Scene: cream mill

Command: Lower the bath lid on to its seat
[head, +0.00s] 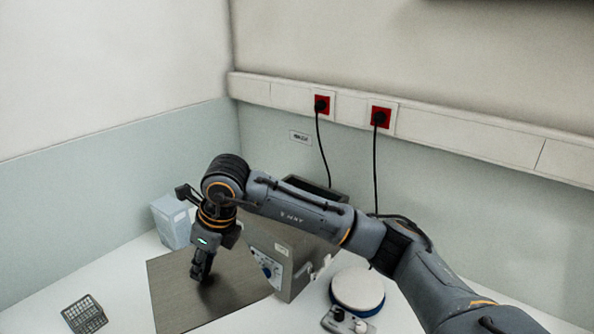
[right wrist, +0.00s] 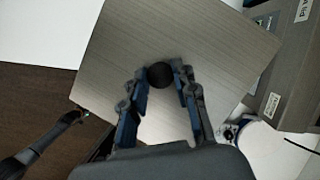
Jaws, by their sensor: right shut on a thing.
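The bath (head: 297,262) is a grey box with a dial on its front, standing against the back wall. Its dark top (head: 322,188) shows partly behind my right arm. The bath lid (head: 170,290) is a flat grey metal plate with a black knob (right wrist: 160,75). My right gripper (head: 203,275) is shut on the knob, with a finger on each side in the right wrist view. The lid is level or nearly so, in front and left of the bath, not over it. Its height above the counter is unclear. My left gripper (right wrist: 80,117) shows small in the right wrist view; its jaws are unclear.
A round white-topped device with a blue band (head: 357,290) stands right of the bath. A pale blue bin (head: 172,222) is behind the lid, and a wire rack (head: 84,315) lies at front left. Two black cables hang from red sockets (head: 381,117) behind the bath.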

